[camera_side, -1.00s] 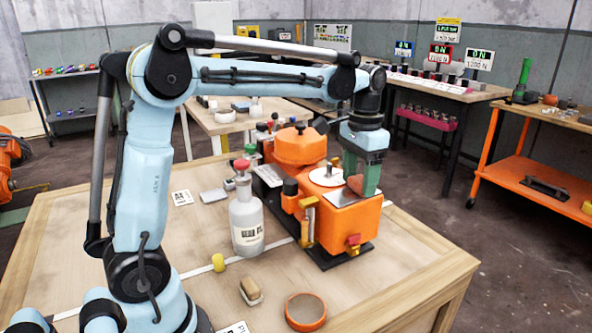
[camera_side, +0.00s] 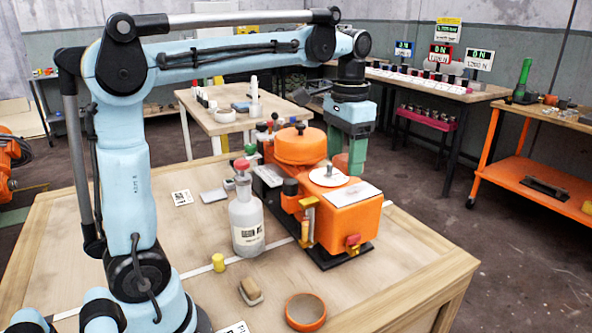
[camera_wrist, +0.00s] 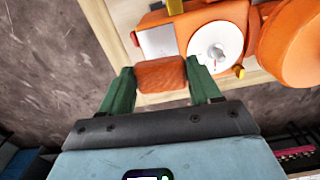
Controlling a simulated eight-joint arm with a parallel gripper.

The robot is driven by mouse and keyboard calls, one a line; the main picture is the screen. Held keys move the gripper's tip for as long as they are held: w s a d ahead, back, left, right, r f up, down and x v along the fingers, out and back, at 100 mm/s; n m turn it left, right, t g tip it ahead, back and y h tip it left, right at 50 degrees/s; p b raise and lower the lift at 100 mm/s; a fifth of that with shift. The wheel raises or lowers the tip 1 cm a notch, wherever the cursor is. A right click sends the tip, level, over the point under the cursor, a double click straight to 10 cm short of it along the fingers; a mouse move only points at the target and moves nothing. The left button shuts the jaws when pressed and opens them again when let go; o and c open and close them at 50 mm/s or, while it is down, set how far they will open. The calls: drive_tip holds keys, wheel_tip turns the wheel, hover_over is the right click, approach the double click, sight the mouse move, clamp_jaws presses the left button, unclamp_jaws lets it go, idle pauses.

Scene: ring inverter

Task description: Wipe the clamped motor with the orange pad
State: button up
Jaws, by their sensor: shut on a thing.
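My gripper (camera_side: 347,158) has green fingers and is shut on the orange pad (camera_wrist: 161,74), a reddish-orange block held between the fingertips in the wrist view. The pad also shows in the side view (camera_side: 341,164), partly covered by a finger. The orange motor (camera_side: 356,217) stands on a dark base on the wooden table, with a bare pale plate (camera_side: 346,193) on top. It also shows in the wrist view (camera_wrist: 196,33). My gripper is at the motor's far side, behind the white disc (camera_side: 328,177). I cannot tell whether the pad touches the motor.
A grey bottle (camera_side: 246,220) with a red cap stands left of the motor. A yellow cylinder (camera_side: 218,262), a tan brush-like block (camera_side: 250,291) and an orange-rimmed dish (camera_side: 305,311) are in front. The table's right front is clear.

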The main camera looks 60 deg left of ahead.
sight(341, 197)
drive_tip(key=shift+r, duration=1.25)
drive_tip(key=shift+f, duration=0.2)
drive_tip(key=shift+f, duration=3.9)
drive_tip(key=shift+w+r, duration=0.1)
drive_tip(key=shift+w, duration=0.25)
drive_tip(key=shift+c, duration=0.5)
drive_tip(key=shift+w, duration=0.4)
drive_tip(key=shift+w+f, duration=0.2)
drive_tip(key=shift+w, duration=2.85)
drive_tip(key=shift+s+r, duration=0.1)
drive_tip(key=shift+s, duration=3.8)
drive_tip(key=shift+r, duration=4)
